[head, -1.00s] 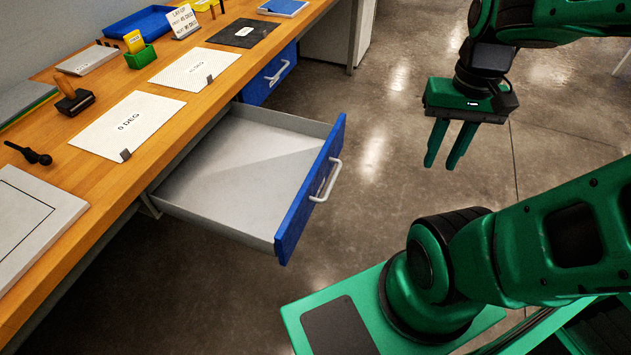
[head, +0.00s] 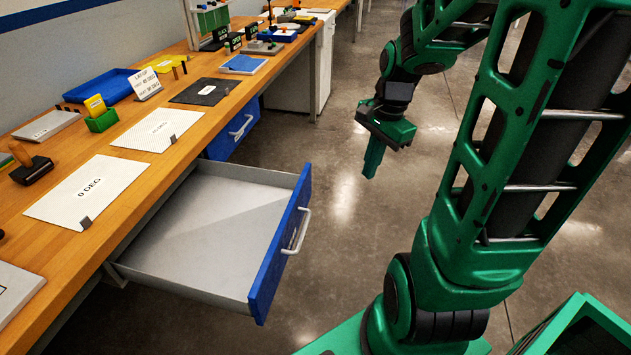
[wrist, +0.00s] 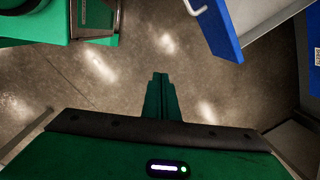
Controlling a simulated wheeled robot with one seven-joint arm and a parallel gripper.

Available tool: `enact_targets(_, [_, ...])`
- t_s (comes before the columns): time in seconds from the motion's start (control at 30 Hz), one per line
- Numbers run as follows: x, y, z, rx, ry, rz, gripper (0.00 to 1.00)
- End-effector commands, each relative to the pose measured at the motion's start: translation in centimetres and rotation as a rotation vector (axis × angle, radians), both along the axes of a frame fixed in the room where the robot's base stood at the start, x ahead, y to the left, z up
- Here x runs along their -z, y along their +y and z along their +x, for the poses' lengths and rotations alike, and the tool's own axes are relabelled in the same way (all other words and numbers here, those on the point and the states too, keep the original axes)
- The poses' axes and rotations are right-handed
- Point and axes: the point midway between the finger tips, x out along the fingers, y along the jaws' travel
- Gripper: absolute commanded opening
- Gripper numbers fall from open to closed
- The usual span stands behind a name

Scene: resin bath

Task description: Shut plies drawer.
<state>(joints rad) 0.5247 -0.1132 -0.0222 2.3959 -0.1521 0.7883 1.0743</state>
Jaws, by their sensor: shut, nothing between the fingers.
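The plies drawer (head: 212,228) is pulled far out from under the wooden bench. It looks empty, with a grey inside. Its blue front (head: 281,247) faces right and carries a pale bar handle (head: 298,232). My gripper (head: 371,170) is shut and empty, fingers pointing down, above the floor to the right of the drawer and apart from it. In the wrist view the shut fingers (wrist: 160,92) point up the picture, with the blue front (wrist: 212,25) and part of the handle (wrist: 193,8) at the upper right.
The wooden bench (head: 150,170) runs along the left, with sheets marked 0 DEG (head: 90,192), a green box (head: 102,121) and a blue tray (head: 100,88) on it. Another blue drawer front (head: 235,133) is shut behind the open drawer. Clear floor (head: 330,150) lies between drawer and gripper.

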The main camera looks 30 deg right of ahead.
Motion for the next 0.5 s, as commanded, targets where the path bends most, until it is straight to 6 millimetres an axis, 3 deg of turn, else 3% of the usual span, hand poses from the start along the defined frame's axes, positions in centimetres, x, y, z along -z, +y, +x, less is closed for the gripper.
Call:
enact_targets(0.3, [4.1,-1.2,8.1,0.571,-0.028,0.222,0.00])
enact_targets(0.5, [5.3,-1.4,10.8,0.778,-0.023,0.330,0.00])
